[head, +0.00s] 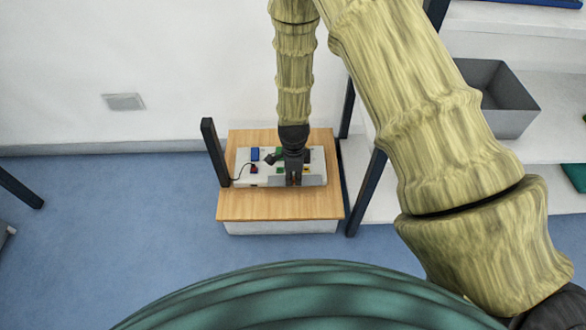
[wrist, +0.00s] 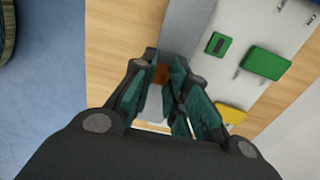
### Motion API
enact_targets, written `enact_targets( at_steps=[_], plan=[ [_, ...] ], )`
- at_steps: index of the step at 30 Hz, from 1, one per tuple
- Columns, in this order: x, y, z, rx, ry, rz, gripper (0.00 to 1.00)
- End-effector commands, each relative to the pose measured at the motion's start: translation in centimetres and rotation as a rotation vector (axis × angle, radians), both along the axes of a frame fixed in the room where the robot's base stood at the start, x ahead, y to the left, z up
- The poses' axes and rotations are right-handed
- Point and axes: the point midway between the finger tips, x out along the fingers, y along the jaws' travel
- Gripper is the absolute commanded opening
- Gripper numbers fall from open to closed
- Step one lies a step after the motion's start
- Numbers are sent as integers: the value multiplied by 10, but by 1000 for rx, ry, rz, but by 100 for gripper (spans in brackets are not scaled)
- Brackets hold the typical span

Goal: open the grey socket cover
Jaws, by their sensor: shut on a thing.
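A pale board (head: 247,178) with small coloured parts lies on the wooden tabletop. The grey socket cover (head: 314,181) appears as a flat grey panel along the board's front edge; in the wrist view it is a grey strip (wrist: 184,32) beside the pale board. My gripper (head: 293,176) reaches down onto it from above. In the wrist view its fingers (wrist: 162,88) are close together around a small orange-brown piece (wrist: 161,74) at the cover's edge. The fingers hide much of the cover there, and how far it is tilted is unclear.
The board carries a green block (wrist: 266,63), a smaller green part (wrist: 217,43) and a yellow block (wrist: 231,115). A dark upright post (head: 214,153) stands at the table's left. A shelf with a grey bin (head: 512,105) is at right. Blue floor (head: 120,210) lies open at left.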

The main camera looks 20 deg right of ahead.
Motion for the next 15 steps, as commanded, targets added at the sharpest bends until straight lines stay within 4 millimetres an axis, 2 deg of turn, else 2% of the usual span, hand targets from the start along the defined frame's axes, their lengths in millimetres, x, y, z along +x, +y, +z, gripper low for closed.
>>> enact_targets(
  at_steps=[7, 8, 11, 15],
  plan=[
    [0, 0, 0, 0, -1, 1, 0],
    [0, 0, 0, 0, -1, 1, 19],
    [0, 0, 0, 0, -1, 1, 38],
    [0, 0, 0, 0, -1, 0, 38]
  ],
)
